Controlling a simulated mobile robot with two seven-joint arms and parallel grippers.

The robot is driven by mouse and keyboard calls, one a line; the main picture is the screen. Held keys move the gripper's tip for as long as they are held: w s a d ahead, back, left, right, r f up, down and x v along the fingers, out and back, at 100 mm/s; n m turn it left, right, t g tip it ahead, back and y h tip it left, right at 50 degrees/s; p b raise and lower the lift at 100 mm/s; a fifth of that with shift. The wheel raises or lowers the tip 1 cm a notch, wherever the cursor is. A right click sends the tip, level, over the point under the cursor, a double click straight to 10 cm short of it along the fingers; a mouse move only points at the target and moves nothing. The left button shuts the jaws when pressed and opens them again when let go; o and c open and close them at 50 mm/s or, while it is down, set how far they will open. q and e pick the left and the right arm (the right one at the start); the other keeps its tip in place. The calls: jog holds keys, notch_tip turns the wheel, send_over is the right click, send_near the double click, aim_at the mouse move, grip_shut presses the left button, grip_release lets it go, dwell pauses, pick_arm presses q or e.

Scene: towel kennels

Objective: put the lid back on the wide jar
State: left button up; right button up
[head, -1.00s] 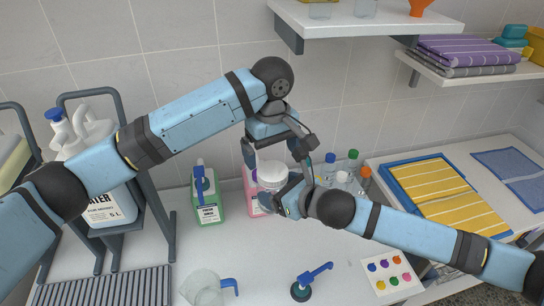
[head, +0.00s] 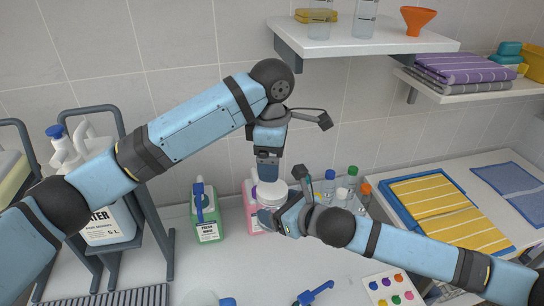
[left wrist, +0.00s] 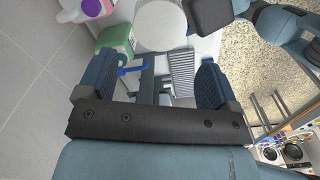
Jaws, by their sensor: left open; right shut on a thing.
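A white round lid (head: 271,188) appears to sit on top of the pale wide jar (head: 263,202), in the middle of the head view. My right gripper (head: 278,215) is shut on the jar from the right and hides its lower part. My left gripper (head: 267,172) is open just above the lid, pointing down, its fingers seen edge-on. In the left wrist view its two fingers (left wrist: 155,62) are wide apart with nothing between them. A white round shape, the lidded jar (left wrist: 160,25), shows beyond them at the top. Whether the lid is fully seated cannot be told.
Close behind the jar stands a pink bottle (head: 250,208); a green bottle (head: 207,215) is to its left. Several capped bottles (head: 350,190) stand to the right. A blue-handled pump (head: 314,294) and a colour-dot card (head: 391,290) lie in front. A shelf (head: 365,42) hangs above.

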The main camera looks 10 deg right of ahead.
aim_at(272, 188)
pick_arm(q)
jog(key=shift+f, duration=4)
jog(key=c, duration=0.8)
jog(key=shift+o, duration=0.2)
jog(key=m, duration=1)
